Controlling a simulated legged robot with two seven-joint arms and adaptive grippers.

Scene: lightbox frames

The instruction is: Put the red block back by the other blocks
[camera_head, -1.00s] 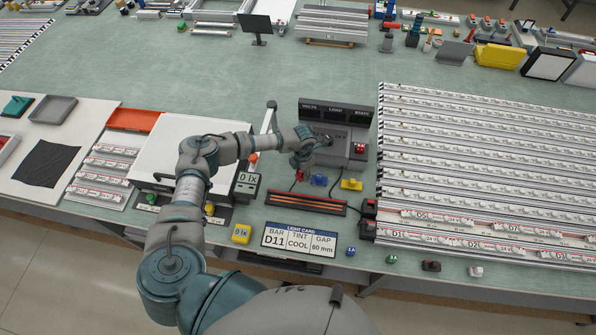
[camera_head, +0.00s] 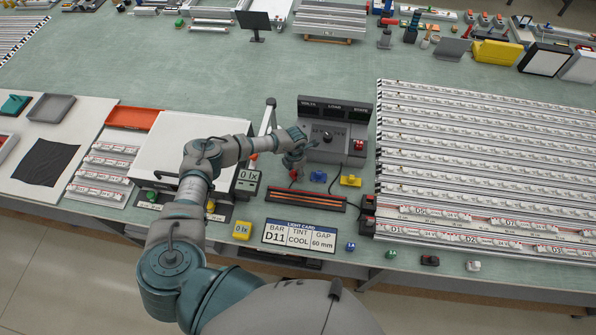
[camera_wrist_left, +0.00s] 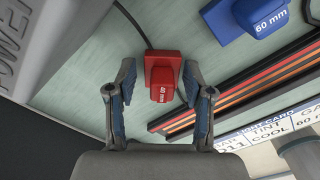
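The red block (camera_head: 294,175) stands on the green bench in front of the grey power unit, left of a blue block (camera_head: 318,177) and a yellow block (camera_head: 350,181). My left gripper (camera_head: 294,164) is over the red block and partly hides it in the head view. The blue block (camera_wrist_left: 258,15) shows at the upper right there. My right gripper is out of view.
The power unit (camera_head: 330,130) stands just behind the blocks. A dark tray with orange strips (camera_head: 305,200) and the light card (camera_head: 299,236) lie in front. A lux meter (camera_head: 247,182) is to the left. Rows of light bars (camera_head: 480,160) fill the right.

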